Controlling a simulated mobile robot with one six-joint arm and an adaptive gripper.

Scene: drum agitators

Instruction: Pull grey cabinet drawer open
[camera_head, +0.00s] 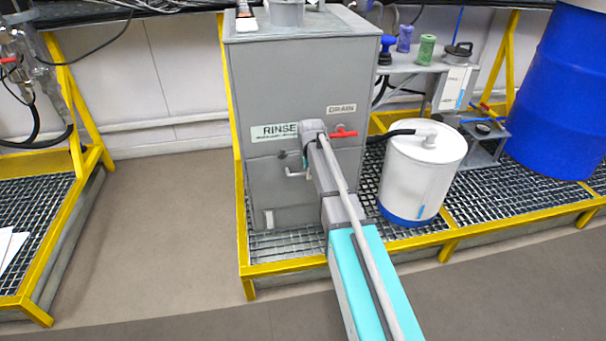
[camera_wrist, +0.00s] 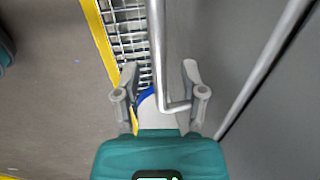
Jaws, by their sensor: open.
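The grey cabinet (camera_head: 300,85) stands on a grated platform, with a RINSE label on its front. Its drawer front (camera_head: 268,185) lies below that label and looks flush with the cabinet. A metal bar handle (camera_head: 296,174) shows just left of my arm. In the wrist view the handle bar (camera_wrist: 156,50) runs down between the fingers of my gripper (camera_wrist: 158,82) and bends right toward the grey face. The gripper is open, with one finger on each side of the bar and visible gaps. In the head view my arm hides the gripper.
A red valve handle (camera_head: 343,133) sticks out above my arm near the DRAIN label. A white canister (camera_head: 423,165) with a blue base stands close to the right. A yellow platform edge (camera_head: 290,268) runs in front. Brown floor (camera_head: 165,220) is clear at left.

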